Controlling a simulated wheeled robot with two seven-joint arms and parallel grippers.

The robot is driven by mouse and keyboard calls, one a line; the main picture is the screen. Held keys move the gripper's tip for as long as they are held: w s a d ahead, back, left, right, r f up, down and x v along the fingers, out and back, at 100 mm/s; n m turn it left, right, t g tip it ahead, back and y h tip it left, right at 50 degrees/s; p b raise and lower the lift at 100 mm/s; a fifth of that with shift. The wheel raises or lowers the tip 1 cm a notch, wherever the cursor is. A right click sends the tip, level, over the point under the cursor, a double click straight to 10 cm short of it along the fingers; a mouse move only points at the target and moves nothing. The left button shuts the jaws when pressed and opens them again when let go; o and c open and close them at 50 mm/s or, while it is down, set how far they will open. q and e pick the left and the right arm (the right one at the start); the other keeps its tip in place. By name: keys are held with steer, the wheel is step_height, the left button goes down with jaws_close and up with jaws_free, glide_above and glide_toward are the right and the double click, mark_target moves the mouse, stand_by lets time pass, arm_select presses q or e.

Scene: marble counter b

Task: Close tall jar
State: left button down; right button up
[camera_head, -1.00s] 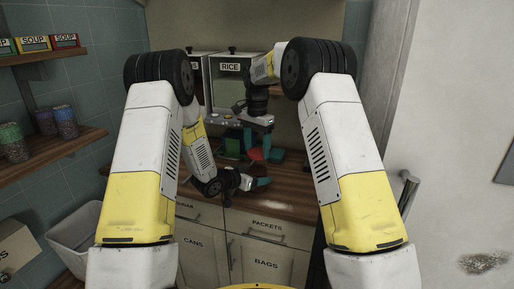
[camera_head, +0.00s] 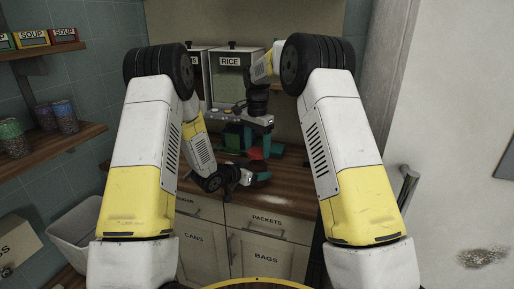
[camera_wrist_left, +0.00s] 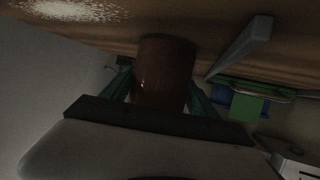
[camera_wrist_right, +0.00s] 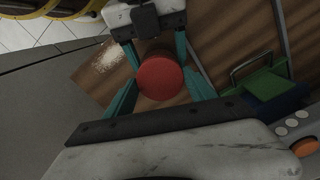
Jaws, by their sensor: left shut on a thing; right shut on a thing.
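The tall jar is a dark red-brown cylinder (camera_wrist_left: 163,75) in the left wrist view, between the teal fingers of my left gripper (camera_wrist_left: 162,92). This gripper (camera_head: 262,177) is shut on the jar, low over the counter in the head view. The round red lid (camera_wrist_right: 160,78) fills the space between the teal fingers of my right gripper (camera_wrist_right: 163,82), which is shut on it. In the head view the right gripper (camera_head: 257,150) points down above the left one, with the lid (camera_head: 256,153) between its fingers. The lid hides the jar from above; I cannot tell whether it is seated.
The wooden counter (camera_head: 292,196) has a pale powdery patch near its front right. Green and blue objects (camera_head: 232,139) stand close behind the grippers. A RICE container (camera_head: 229,86) stands at the back. A grey wedge-shaped piece (camera_wrist_left: 244,44) is close beside the jar.

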steer(key=shift+f, duration=0.6)
steer(key=m, duration=0.5)
steer(key=shift+a+m, duration=0.1)
steer(key=shift+m, duration=0.3)
steer(key=m, duration=1.4)
steer(key=shift+m, duration=0.3)
steer(key=m, duration=0.5)
steer(key=shift+f, duration=0.1)
steer(key=shift+m, duration=0.6)
